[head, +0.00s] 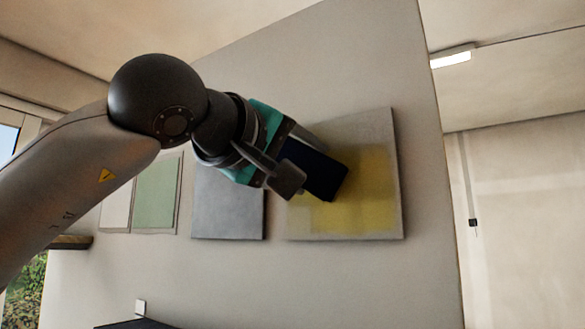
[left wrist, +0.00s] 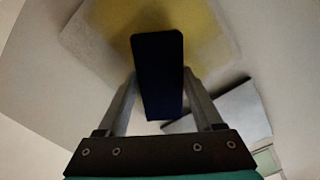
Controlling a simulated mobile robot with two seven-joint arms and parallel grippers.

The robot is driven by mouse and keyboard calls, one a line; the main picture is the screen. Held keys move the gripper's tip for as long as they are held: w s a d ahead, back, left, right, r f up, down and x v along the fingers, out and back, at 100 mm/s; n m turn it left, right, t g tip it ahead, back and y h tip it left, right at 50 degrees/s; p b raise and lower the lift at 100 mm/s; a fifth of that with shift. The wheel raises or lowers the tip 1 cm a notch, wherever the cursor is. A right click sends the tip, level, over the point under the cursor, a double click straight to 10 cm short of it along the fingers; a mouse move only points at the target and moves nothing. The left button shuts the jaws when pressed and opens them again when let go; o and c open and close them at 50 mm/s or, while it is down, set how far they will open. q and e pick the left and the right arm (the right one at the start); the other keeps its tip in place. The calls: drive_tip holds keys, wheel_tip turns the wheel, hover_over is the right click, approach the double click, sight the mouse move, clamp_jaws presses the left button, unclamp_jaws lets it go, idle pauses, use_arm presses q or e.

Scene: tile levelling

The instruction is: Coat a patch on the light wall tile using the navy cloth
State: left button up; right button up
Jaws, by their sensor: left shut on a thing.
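The light wall tile (head: 385,222) hangs on the wall right of centre in the head view and fills the upper part of the left wrist view (left wrist: 95,60). A yellow patch (head: 368,185) covers much of its middle, lower and right area. My left gripper (head: 300,162) is shut on the navy cloth (head: 318,172), a dark block-like piece. The cloth is in front of the tile and overlaps the yellow; I cannot tell whether it touches. In the left wrist view the cloth (left wrist: 158,75) sits between the two fingers. My right gripper is not in view.
A grey tile (head: 228,205) hangs left of the light tile. A green panel (head: 156,195) and a white panel (head: 115,207) hang further left. A dark surface (head: 135,324) shows at the bottom edge. The wall below the tiles is mostly clear.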

sight(334, 160)
use_arm(q)
drive_tip(key=shift+s+d+b, duration=0.25)
drive_tip(key=shift+s+d, duration=0.45)
drive_tip(key=shift+d, duration=0.25)
drive_tip(key=shift+s+d+b, duration=0.25)
drive_tip(key=shift+s+d, duration=0.45)
drive_tip(key=shift+d, duration=0.2)
drive_tip(key=shift+s+d+b, duration=0.25)
drive_tip(key=shift+s+d, duration=0.6)
drive_tip(key=shift+d, duration=0.3)
drive_tip(key=shift+s+d+b, duration=0.2)
drive_tip(key=shift+s+d, duration=0.6)
drive_tip(key=shift+d, duration=0.35)
drive_tip(key=shift+r+p, duration=1.05)
drive_tip(key=shift+r, duration=0.15)
drive_tip(key=shift+w+a, duration=0.75)
drive_tip(key=shift+a, duration=0.25)
drive_tip(key=shift+w+a, duration=0.7)
drive_tip(key=shift+a, duration=0.3)
drive_tip(key=shift+w+a, duration=0.75)
drive_tip(key=shift+a, duration=0.25)
drive_tip(key=shift+w+a+p, duration=0.25)
drive_tip(key=shift+w+a, duration=0.45)
drive_tip(key=shift+a, duration=0.25)
drive_tip(key=shift+w+a+p, duration=0.3)
drive_tip(key=shift+w+a, duration=0.4)
drive_tip(key=shift+a, duration=0.3)
drive_tip(key=shift+w+a+p, duration=0.25)
drive_tip(key=shift+w+a, duration=0.45)
drive_tip(key=shift+a, duration=0.25)
